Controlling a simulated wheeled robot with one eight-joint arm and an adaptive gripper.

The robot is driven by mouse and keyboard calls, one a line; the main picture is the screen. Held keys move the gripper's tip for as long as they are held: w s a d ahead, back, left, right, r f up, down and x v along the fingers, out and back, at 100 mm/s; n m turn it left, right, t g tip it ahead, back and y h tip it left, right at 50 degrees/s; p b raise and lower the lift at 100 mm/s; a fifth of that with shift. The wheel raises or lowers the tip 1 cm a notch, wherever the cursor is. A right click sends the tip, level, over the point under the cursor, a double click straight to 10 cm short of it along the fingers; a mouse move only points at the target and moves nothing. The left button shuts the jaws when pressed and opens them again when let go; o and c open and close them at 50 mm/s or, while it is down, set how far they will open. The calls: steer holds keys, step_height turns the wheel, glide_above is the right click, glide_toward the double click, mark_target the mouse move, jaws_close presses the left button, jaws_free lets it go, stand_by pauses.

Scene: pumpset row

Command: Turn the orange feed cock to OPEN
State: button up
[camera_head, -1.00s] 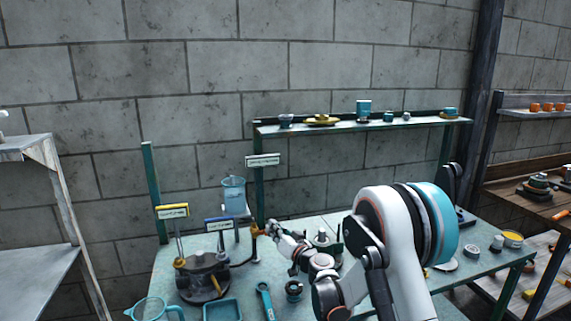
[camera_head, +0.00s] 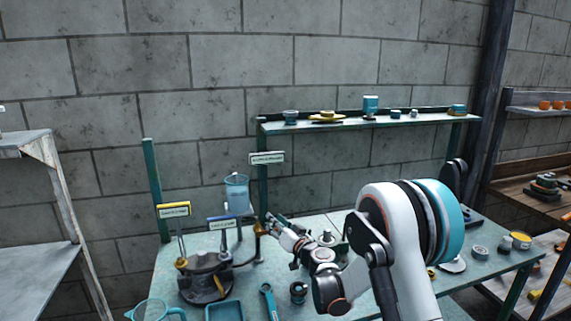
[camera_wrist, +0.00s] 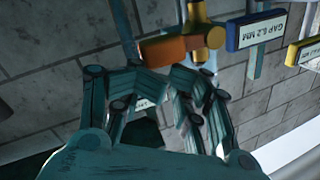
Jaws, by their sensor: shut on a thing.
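The orange feed cock (camera_wrist: 163,50) shows at the top of the wrist view, beside a yellow-brass fitting (camera_wrist: 203,37). The orange bar lies nearly level across the wrist picture. I cannot read an OPEN mark.
The dark pump (camera_head: 205,278) stands left of the cock, with a yellow sign (camera_head: 173,209) and a blue sign (camera_head: 224,222) on posts close by. A jug (camera_head: 155,310), tray (camera_head: 224,311) and wrench (camera_head: 269,300) lie in front. A shelf (camera_head: 350,126) runs behind.

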steer(key=shift+s+d+b, duration=0.25)
steer(key=shift+s+d, duration=0.05)
steer(key=shift+s, duration=0.85)
steer(key=shift+s+d+b, duration=0.2)
steer(key=shift+s+d, duration=0.05)
steer(key=shift+s, duration=0.85)
steer(key=shift+s+d+b, duration=0.25)
steer(key=shift+s+d, duration=0.05)
steer(key=shift+s, duration=0.85)
jaws_close()
steer(key=s+d+r+n+g+h, duration=0.1)
steer(key=s+d+r+g, duration=0.15)
steer(key=s+r, duration=0.45)
steer(key=s+d+r+g+h, duration=0.1)
steer(key=s+d+r+g, duration=0.2)
steer(key=s, duration=0.7)
steer(key=s+d+f+m+h, duration=0.1)
steer(key=s+d+h, duration=0.1)
steer(key=s+d, duration=0.3)
steer(key=s+d+f+g+h, duration=0.1)
steer(key=s+d+h, duration=0.2)
steer(key=s, duration=0.9)
steer(key=s+d+f+m+g+h, duration=0.1)
steer(key=s+d+h, duration=0.1)
steer(key=s+d, duration=0.6)
steer(key=shift+s+d+f+m+h, duration=0.2)
steer(key=shift+s+f+m+h, duration=0.1)
steer(key=shift+s+f+h, duration=0.1)
steer(key=shift+r+g, duration=0.1)
steer(key=shift+g, duration=0.15)
